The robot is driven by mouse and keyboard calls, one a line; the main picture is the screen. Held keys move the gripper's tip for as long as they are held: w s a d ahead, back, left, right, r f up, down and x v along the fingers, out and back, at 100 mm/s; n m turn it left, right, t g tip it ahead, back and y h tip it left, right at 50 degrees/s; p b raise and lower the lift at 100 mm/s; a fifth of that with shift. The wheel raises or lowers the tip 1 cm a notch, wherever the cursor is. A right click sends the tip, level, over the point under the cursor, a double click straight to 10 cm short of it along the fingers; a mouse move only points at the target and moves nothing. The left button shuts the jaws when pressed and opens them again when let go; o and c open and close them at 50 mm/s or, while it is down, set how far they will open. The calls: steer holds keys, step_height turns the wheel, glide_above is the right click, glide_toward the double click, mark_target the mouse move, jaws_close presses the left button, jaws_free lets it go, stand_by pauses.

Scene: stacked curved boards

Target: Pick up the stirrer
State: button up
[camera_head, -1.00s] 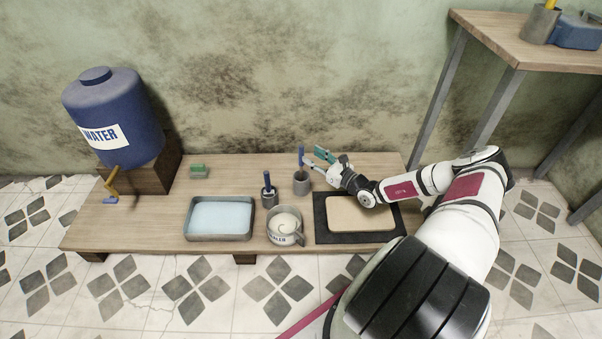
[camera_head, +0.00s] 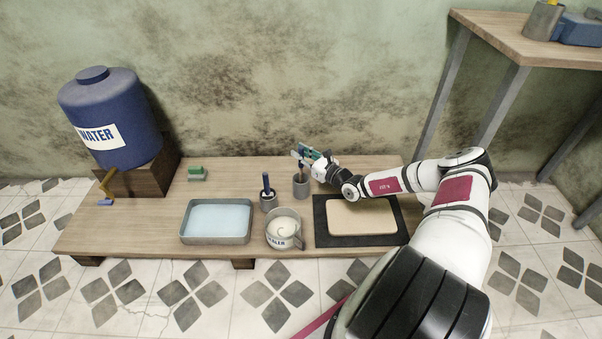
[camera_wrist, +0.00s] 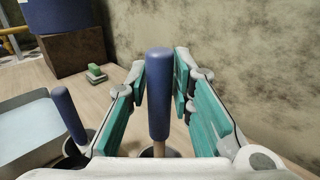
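A blue-handled tool with a wooden shaft (camera_wrist: 159,93), likely the stirrer, stands upright in a grey cup (camera_head: 301,188) near the back of the low wooden table. My gripper (camera_head: 304,155) is at its handle, reaching in from the right. In the wrist view my gripper (camera_wrist: 160,95) is open, with green-padded fingers on both sides of the handle and gaps visible. In the head view the fingers partly cover the handle. A second blue-handled tool (camera_head: 266,183) stands in another grey cup (camera_head: 268,203) to the left; its lower end is hidden.
A blue water barrel (camera_head: 112,105) stands at left. The wall is close behind.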

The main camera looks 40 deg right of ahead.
jaws_close()
steer(key=shift+r, duration=0.1)
